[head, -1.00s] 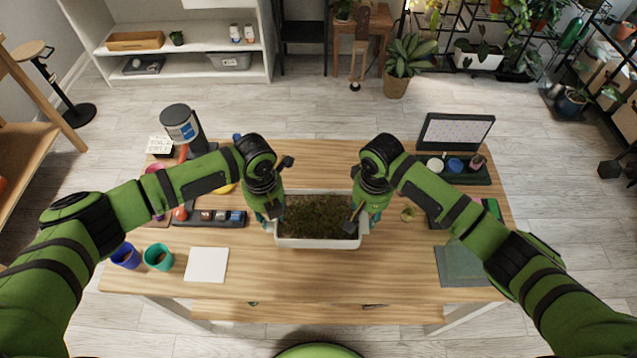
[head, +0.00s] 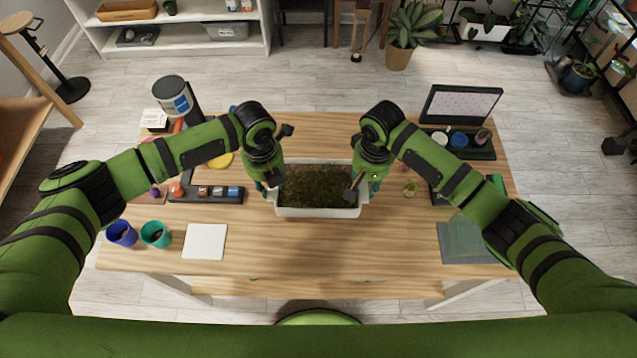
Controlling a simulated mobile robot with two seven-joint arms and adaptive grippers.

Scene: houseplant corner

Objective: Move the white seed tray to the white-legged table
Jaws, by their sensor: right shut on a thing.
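The white seed tray (head: 318,212), filled with dark soil, is in the middle of the head view, over the wooden top of a table (head: 330,270) with pale legs (head: 165,283). I cannot tell whether its base touches the tabletop. My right gripper (head: 354,193) is shut on the tray's right end. My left gripper (head: 268,188) is at the tray's left end. Its fingertips are partly hidden, so its grip is unclear.
Blue (head: 121,233) and teal (head: 156,234) cups and a white square (head: 205,241) are front left. A dark holder (head: 205,195) lies left of the tray. A grey-green mat (head: 470,242) and a dark organiser (head: 470,150) are right. The tabletop before the tray is clear.

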